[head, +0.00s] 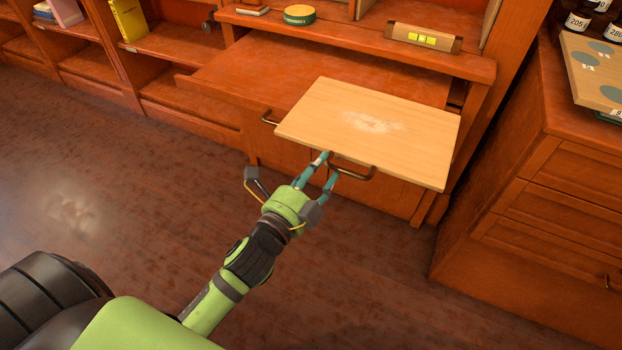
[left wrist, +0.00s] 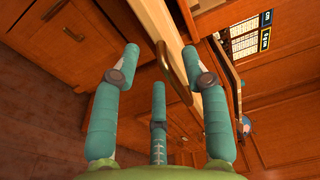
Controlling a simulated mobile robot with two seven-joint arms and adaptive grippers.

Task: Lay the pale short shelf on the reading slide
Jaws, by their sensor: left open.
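A pale rectangular board (head: 312,105), apparently the pale short shelf, lies level at the desk, with a whitish patch on top. A reddish-brown surface (head: 240,70) extends behind it; I cannot tell whether this is the reading slide. A bronze handle (head: 355,171) shows at the pale board's front edge, and in the left wrist view (left wrist: 178,80) beside a pale edge. My left gripper (head: 326,166) is open at that handle. In the left wrist view its teal fingers (left wrist: 170,65) stand on either side of the handle. My right gripper is out of view.
A round green tin (head: 299,15) and a block with yellow tiles (head: 422,38) stand on the upper shelf. A drawer cabinet (head: 540,200) stands close at the right, bearing a board with round patches (head: 583,75) and bottles. The floor at left is clear.

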